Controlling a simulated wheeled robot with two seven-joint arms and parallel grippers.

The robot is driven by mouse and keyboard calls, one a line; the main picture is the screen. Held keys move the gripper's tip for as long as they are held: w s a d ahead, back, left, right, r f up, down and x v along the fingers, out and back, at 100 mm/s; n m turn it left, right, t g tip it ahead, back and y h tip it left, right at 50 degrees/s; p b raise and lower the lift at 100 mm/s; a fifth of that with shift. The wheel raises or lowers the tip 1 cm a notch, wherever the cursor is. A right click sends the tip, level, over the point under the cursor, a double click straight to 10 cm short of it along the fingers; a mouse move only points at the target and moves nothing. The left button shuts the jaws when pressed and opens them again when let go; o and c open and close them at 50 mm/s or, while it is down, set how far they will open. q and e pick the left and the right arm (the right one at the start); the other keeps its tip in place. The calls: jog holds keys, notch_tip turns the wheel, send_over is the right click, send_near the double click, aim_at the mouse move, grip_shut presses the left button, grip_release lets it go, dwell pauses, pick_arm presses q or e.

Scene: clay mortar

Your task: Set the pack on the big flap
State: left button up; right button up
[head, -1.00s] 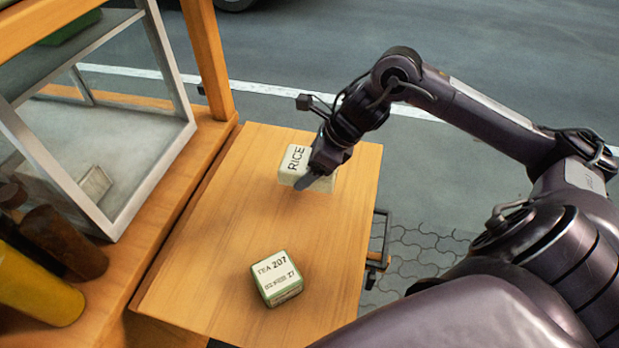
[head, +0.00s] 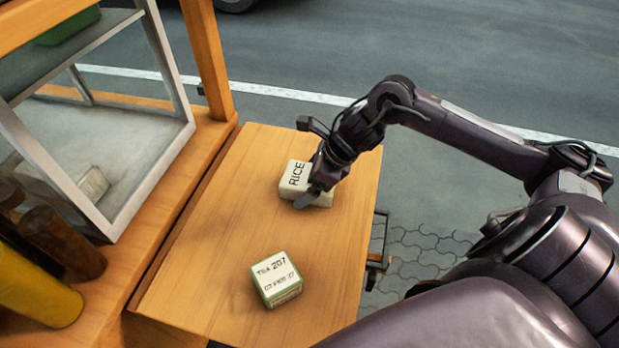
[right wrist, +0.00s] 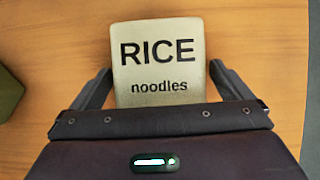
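The pack, a pale box marked RICE (head: 296,174), sits on the wooden flap (head: 225,215) toward its far end. My right gripper (head: 311,192) is low over the flap at the pack. In the right wrist view the pack (right wrist: 160,62), marked "RICE noodles", lies between the two fingers (right wrist: 160,88). The left finger is close to the pack's side, and a small gap seems to show at the right finger. I cannot tell whether the fingers press on it. My left gripper is not in view.
A green and white tea box (head: 277,280) stands on the near part of the flap. A glass case (head: 120,130) and a yellow cylinder (head: 40,290) stand on the counter at left. The flap's middle is clear.

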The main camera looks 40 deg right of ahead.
jog(key=shift+r, duration=0.1)
jog(key=shift+r+p, duration=0.2)
jog(key=shift+p, duration=0.15)
jog(key=shift+s+d+r, duration=0.15)
jog(key=shift+d+r, duration=0.1)
jog(key=b+v, duration=0.1)
jog(key=v, duration=0.3)
jog(key=shift+s+d+r, duration=0.15)
jog(key=shift+s, duration=0.1)
jog(key=shift+s+r, duration=0.15)
jog(key=shift+r, duration=0.6)
jog(key=shift+v, duration=2.5)
jog(key=shift+d, duration=0.1)
